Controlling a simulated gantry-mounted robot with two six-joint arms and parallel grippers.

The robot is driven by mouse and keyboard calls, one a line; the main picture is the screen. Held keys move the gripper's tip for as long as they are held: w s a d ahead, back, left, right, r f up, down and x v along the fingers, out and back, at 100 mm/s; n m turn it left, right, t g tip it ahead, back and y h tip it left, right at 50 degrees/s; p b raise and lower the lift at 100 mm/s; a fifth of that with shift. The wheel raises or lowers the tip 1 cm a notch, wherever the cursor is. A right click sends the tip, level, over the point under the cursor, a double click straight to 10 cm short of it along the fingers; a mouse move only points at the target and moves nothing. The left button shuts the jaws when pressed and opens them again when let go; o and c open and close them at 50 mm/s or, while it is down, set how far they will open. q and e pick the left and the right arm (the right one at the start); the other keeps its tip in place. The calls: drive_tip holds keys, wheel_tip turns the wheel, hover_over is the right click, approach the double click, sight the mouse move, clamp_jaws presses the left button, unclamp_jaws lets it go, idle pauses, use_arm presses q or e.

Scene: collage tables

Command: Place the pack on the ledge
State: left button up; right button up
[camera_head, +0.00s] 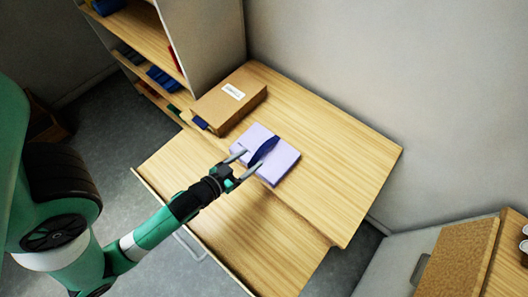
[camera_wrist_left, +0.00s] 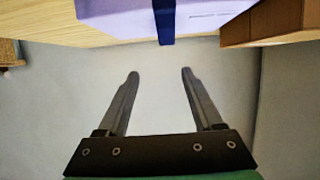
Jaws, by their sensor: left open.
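The pack is a lavender box (camera_head: 281,164) with a dark blue strap (camera_head: 264,150) across it. It lies on the higher wooden surface, close to its front edge. My left gripper (camera_head: 252,157) is open at the strap's near end, and its fingertips overlap the pack in the head view. In the left wrist view, the fingers (camera_wrist_left: 159,73) are spread with nothing between them. The pack (camera_wrist_left: 120,16) and its strap (camera_wrist_left: 165,20) show above the fingertips there. My right gripper is not in view.
A brown cardboard box (camera_head: 228,98) sits behind the pack beside a bookshelf (camera_head: 150,35). A lower wooden panel (camera_head: 230,215) extends in front. The higher surface (camera_head: 345,165) is bare to the right. Another wooden piece (camera_head: 460,260) stands at lower right.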

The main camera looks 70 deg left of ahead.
sight(266, 146)
use_arm(q)
drive_tip(key=shift+g, duration=0.3)
drive_tip(key=w+a+f, duration=0.3)
drive_tip(key=shift+w+a+f+b, duration=0.15)
drive_tip(key=shift+w+f+b, duration=0.1)
drive_tip(key=shift+b, duration=0.1)
drive_tip(key=b+x, duration=0.1)
drive_tip(key=x, duration=0.4)
clamp_jaws()
idle(1.1)
drive_tip(key=shift+r, duration=0.15)
